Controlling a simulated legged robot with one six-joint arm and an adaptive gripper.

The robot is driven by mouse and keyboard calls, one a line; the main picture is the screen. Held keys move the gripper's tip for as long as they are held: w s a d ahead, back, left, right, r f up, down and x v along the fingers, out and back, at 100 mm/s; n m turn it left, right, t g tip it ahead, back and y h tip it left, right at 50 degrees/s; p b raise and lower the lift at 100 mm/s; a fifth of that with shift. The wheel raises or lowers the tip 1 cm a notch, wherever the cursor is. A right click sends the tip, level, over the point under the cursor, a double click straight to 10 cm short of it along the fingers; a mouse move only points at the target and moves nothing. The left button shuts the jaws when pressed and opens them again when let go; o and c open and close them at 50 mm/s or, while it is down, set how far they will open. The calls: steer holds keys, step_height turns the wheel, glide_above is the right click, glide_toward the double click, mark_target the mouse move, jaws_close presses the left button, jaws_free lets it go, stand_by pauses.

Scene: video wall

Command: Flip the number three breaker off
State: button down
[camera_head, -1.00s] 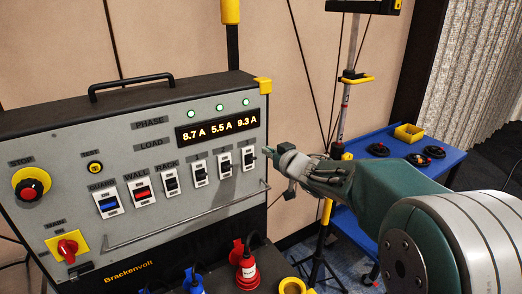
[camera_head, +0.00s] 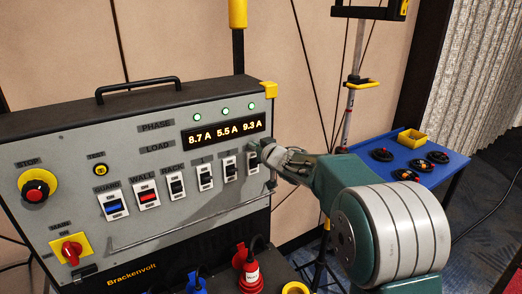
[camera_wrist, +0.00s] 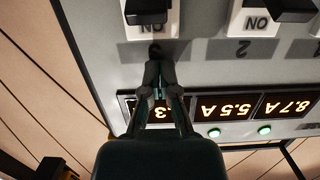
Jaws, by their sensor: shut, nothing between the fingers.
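The number three breaker (camera_head: 253,165) is the rightmost of the row of breakers on the grey panel, a white plate with a black lever. In the wrist view the breaker (camera_wrist: 150,14) appears upside down at the top, its ON mark facing my fingers; I cannot tell its lever's position for certain. My gripper (camera_head: 264,152) is shut and empty at the breaker's upper end. In the wrist view the gripper's fingertips (camera_wrist: 155,55) lie between the breaker and the display, over the place of its label. I cannot tell whether they touch the panel.
Breaker two (camera_head: 229,168) stands close to the left. The lit display (camera_head: 223,132) is just above, with green lamps over it. A handle bar (camera_head: 190,224) runs below the breakers. Plugs, one of them red (camera_head: 250,276), stand below the panel. A blue table (camera_head: 447,170) is at right.

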mark_target(253, 155)
steer(key=shift+s+d+f, duration=0.25)
steer(key=shift+f, duration=0.35)
steer(key=shift+s+d+f, duration=0.2)
steer(key=shift+f, duration=0.35)
steer(key=shift+s+d+f, duration=0.25)
steer(key=shift+f, duration=0.35)
steer(key=shift+a, duration=0.1)
